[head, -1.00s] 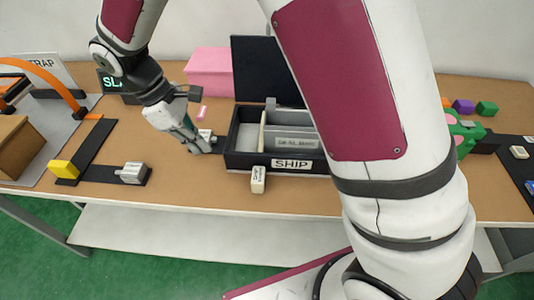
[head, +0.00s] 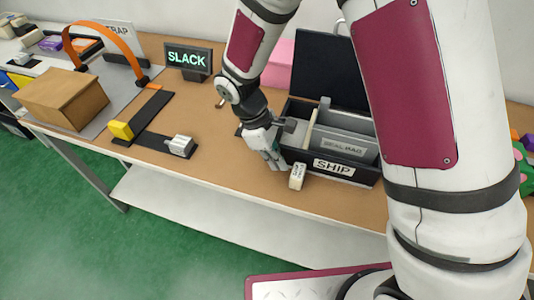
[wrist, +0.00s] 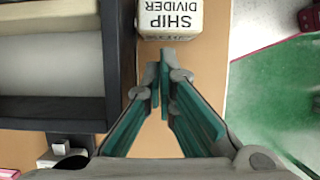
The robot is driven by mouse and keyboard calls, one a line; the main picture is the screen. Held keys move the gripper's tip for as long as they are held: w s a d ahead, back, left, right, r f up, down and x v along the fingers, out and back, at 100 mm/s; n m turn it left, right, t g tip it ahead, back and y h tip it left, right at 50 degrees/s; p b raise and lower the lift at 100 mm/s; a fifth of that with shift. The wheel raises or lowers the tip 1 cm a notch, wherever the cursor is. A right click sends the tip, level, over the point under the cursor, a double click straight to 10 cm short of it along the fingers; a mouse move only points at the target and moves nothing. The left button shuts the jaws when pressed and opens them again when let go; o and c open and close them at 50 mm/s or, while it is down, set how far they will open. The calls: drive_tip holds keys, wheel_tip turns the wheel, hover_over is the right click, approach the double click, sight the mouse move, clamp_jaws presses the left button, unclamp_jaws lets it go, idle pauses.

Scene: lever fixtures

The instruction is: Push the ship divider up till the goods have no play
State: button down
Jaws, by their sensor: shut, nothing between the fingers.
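The black SHIP box (head: 334,171) stands open on the bench, with its dark lid raised behind. Inside it, near the left end, stands a thin cream panel (head: 310,129). Right of it is a grey item with a label (head: 349,144). A cream block (head: 297,177) sits outside the box's front wall; in the wrist view its label reads SHIP DIVIDER (wrist: 170,18). My gripper (head: 279,164) is shut and empty, low at the box's front left corner, left of the block. In the wrist view its fingertips (wrist: 162,62) point at the block, with a small apparent gap.
A display (head: 188,58) behind reads SLACK. To the left are an orange strap arch (head: 104,34), a cardboard box (head: 62,98), a yellow block (head: 121,130) and a grey block (head: 181,146) on dark tracks. The bench between the grey block and my gripper is clear.

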drive_tip(key=shift+s+d, duration=0.1)
drive_tip(key=shift+d, duration=0.1)
drive_tip(key=shift+s+d, duration=0.25)
drive_tip(key=shift+d, duration=0.4)
